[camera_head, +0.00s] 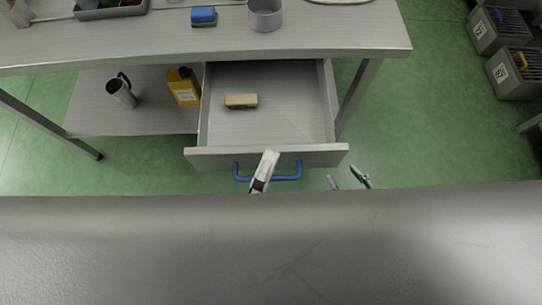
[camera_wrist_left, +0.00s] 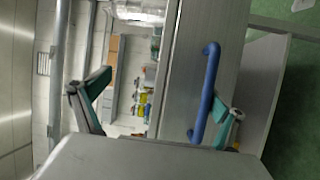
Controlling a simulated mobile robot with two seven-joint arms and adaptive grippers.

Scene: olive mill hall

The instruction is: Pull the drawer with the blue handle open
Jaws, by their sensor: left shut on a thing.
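The drawer (camera_head: 265,155) with the blue handle (camera_head: 288,178) stands pulled out from under the steel table, its inside in view. A light wooden block (camera_head: 241,101) lies in it. My left gripper (camera_head: 262,178) is at the middle of the handle, shut on it; its fingertips are partly hidden from above. In the left wrist view, the blue handle (camera_wrist_left: 208,90) runs beside one finger of my left gripper (camera_wrist_left: 160,110), and the exact contact is unclear. My right gripper (camera_head: 346,179) is empty, its fingers apart, just right of the drawer front.
The steel table (camera_head: 330,33) carries a grey pot (camera_head: 265,14) and a blue and green sponge (camera_head: 203,16). A metal jug (camera_head: 122,93) and yellow bottle (camera_head: 184,87) stand on the lower shelf (camera_head: 150,115).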

